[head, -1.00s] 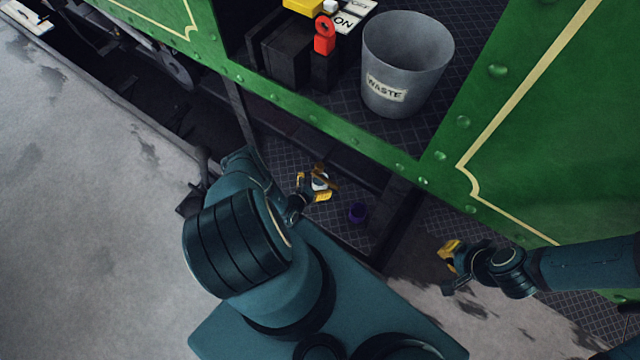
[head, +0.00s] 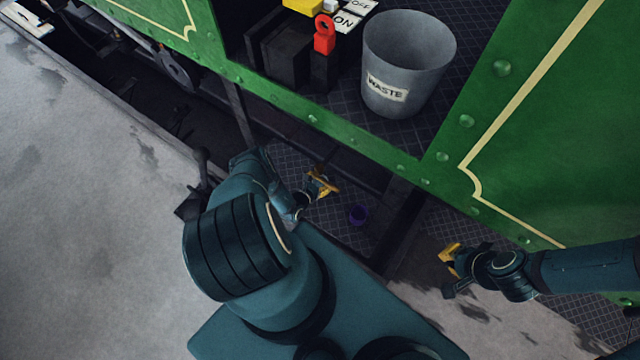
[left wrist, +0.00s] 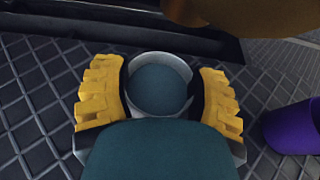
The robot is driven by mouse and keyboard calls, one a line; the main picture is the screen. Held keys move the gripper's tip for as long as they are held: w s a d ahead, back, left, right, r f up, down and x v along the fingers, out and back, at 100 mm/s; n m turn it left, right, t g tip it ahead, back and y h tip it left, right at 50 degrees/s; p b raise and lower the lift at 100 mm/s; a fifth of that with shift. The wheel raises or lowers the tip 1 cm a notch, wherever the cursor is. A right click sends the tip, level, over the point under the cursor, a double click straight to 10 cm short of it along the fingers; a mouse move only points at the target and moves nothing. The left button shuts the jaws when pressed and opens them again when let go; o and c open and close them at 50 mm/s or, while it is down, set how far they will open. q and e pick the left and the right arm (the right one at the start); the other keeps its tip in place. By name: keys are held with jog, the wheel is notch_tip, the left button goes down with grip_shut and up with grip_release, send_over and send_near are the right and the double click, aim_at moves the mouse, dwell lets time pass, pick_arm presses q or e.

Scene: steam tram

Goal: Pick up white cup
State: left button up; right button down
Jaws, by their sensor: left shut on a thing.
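The white cup (left wrist: 187,68) is between the yellow-padded fingers of my left gripper (left wrist: 160,98) in the left wrist view. The fingers are shut on it from both sides, and its rim and dark teal inside show. In the head view my left gripper (head: 322,184) is low over the dark patterned step, and the cup is hardly visible there. My right gripper (head: 449,270) is well off to the right, with its fingers apart and nothing visible between them.
A brown object (left wrist: 260,14) is close by at the top. A grey waste bin (head: 408,65) stands on the green tram's floor above.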

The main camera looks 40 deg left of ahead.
pick_arm(q)
jog(key=shift+r+p, duration=0.35)
jog(key=shift+r, duration=0.15)
jog(key=r+p, duration=0.1)
jog(key=r, duration=0.2)
jog(key=shift+s+p, duration=0.3)
jog(key=shift+p, duration=0.05)
jog(key=s+d+p, duration=0.1)
jog(key=s+d, duration=0.1)
jog(key=s, duration=1.5)
jog(key=shift+s+f+p, duration=0.2)
jog(key=shift+f+p, duration=0.05)
jog(key=shift+p, duration=0.05)
